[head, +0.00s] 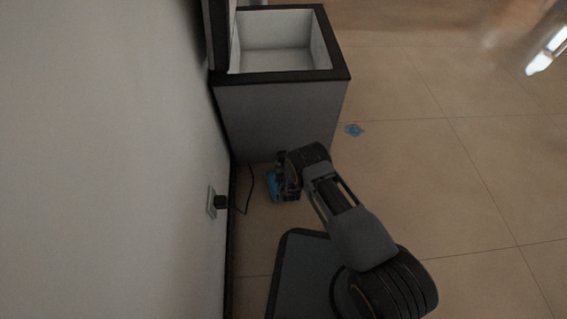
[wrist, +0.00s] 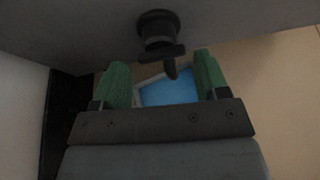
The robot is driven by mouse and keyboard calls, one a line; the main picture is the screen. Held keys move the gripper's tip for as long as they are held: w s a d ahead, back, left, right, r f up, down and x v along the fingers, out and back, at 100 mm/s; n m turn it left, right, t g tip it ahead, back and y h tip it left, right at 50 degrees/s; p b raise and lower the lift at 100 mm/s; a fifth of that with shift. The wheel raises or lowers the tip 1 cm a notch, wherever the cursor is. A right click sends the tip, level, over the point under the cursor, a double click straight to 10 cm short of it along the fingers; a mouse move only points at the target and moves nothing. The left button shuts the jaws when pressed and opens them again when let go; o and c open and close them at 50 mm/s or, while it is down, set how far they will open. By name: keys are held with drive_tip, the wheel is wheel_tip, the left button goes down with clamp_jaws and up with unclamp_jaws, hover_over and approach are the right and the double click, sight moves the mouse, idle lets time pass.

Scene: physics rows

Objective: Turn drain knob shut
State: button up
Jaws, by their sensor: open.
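The drain knob (wrist: 158,30) is a dark fitting with a crossbar and a short spout, on the lower front of the grey chest freezer (head: 278,115). My gripper (wrist: 164,72) is open, with one green finger on either side below the knob. The crossbar lies just beyond the fingertips, and I see no clear contact. In the head view my gripper (head: 277,182) is low at the freezer's front, partly covered by my wrist.
A blue tray with a pale rim (wrist: 168,91) lies below the knob. The freezer's lid stands open by the left wall. A black cord runs to a wall socket (head: 212,202). A small blue thing (head: 354,130) lies on the floor at right.

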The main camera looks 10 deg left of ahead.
drive_tip(key=shift+b+x, duration=0.95)
drive_tip(key=shift+x, duration=1.35)
drive_tip(key=c, duration=0.6)
